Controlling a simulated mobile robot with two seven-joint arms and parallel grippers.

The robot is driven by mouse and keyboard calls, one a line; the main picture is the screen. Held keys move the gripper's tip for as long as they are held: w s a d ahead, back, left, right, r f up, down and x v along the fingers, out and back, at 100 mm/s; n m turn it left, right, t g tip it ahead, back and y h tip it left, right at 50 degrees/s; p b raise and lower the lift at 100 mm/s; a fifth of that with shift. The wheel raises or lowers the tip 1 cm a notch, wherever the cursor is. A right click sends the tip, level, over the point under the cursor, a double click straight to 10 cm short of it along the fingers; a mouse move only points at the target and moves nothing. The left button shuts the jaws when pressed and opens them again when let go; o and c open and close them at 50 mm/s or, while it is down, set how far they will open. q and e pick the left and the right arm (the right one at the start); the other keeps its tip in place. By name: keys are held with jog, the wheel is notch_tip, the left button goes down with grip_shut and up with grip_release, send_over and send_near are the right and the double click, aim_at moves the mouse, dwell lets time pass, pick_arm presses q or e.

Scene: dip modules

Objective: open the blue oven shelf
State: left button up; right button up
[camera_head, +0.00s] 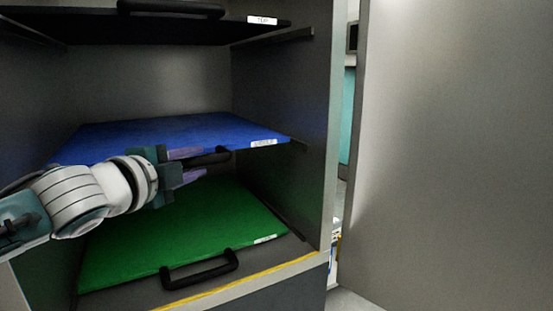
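The blue shelf (180,131) is the middle one inside the grey oven cabinet, with a white label on its front right edge. Its black handle (218,158) is partly hidden behind my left gripper. My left gripper (190,166) comes in from the left at the front edge of the blue shelf. Its two fingers are apart, one above the other, at the handle. I cannot tell whether they touch it. My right gripper is not in view.
A black shelf (130,28) with a handle is above, and a green shelf (180,235) with a black handle (200,269) is below. The cabinet's right side wall (285,130) stands close by. A large grey panel (455,150) fills the right side.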

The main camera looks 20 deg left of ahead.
pick_arm(q)
grip_shut()
dwell(1.1)
